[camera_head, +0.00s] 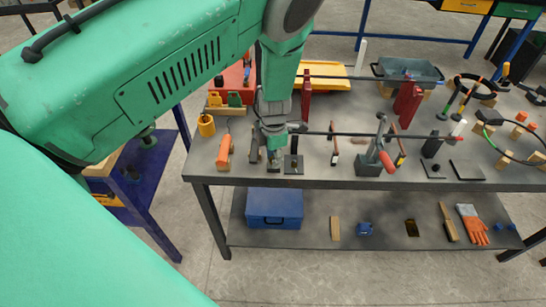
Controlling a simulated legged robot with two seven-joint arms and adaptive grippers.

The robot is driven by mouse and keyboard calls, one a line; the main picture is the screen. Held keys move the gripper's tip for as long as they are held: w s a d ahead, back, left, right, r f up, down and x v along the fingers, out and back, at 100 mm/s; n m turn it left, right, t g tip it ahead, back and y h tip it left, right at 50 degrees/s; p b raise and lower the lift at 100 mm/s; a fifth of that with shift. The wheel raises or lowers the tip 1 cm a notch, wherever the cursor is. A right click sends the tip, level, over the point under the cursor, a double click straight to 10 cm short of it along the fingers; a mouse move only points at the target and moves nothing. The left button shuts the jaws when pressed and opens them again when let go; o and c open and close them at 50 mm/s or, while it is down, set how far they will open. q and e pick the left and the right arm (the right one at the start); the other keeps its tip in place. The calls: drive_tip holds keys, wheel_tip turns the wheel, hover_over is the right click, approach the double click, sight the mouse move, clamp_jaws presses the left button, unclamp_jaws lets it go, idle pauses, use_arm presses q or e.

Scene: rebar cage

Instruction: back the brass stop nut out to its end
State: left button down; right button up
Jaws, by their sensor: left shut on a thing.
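My left gripper (273,154) points down at the front left of the workbench, low over the bench top. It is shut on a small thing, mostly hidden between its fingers. I cannot make out the brass stop nut as a separate thing in this view. A small dark plate with an upright piece (293,165) stands just right of the fingers. A thin dark rod (345,134) runs to the right from near the gripper. My right gripper is not in view.
An orange-handled tool (225,150) and a yellow cup (206,125) lie left of the gripper. A clamp with a red handle (386,161), red uprights (407,103) and a grey bin (408,71) are to the right. A blue box (274,208) sits on the lower shelf.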

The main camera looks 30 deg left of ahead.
use_arm(q)
drive_tip(key=n, duration=0.4)
drive_tip(key=shift+w+d, duration=0.15)
drive_tip(key=shift+d, duration=0.05)
drive_tip(key=shift+n, duration=0.4)
drive_tip(key=shift+w+a+r, duration=0.1)
drive_tip(key=shift+w, duration=0.05)
drive_tip(key=c, duration=1.3)
unclamp_jaws()
wheel_tip(320, 180, up, 12)
drive_tip(key=shift+w+f, duration=0.1)
drive_tip(key=shift+f, duration=0.1)
